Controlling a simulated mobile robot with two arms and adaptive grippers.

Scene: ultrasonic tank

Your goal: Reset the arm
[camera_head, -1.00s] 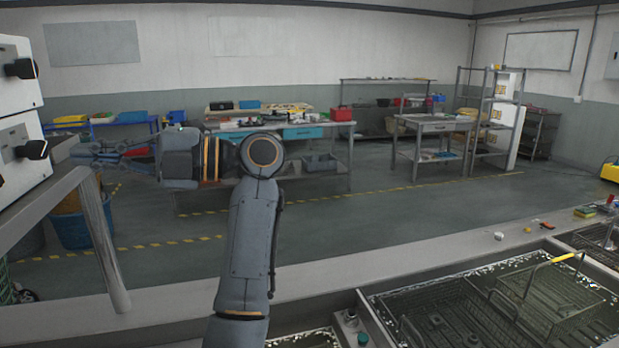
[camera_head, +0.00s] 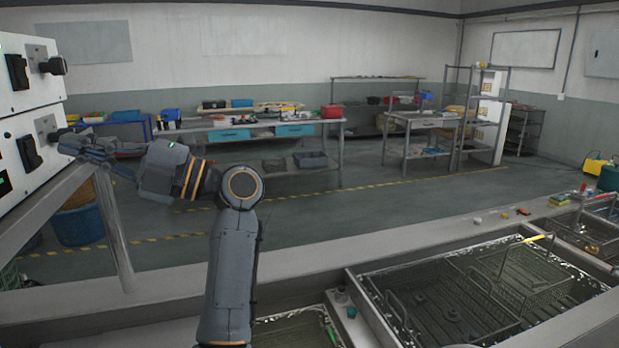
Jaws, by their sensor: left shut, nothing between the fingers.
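My left arm rises from the bottom of the head view and bends left at its wrist. My left gripper (camera_head: 92,150) is shut and empty. It points left, close to the white control panel (camera_head: 30,110) with black knobs. The fingers are small and dark here, and I cannot tell whether they touch the panel. My right gripper is not in view.
The ultrasonic tank (camera_head: 352,285) with wire baskets (camera_head: 470,300) fills the lower right. Small items, among them a red one (camera_head: 523,211), lie on its rim. A grey sloping post (camera_head: 115,235) stands below the gripper. Workbenches (camera_head: 270,140) stand farther back across open floor.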

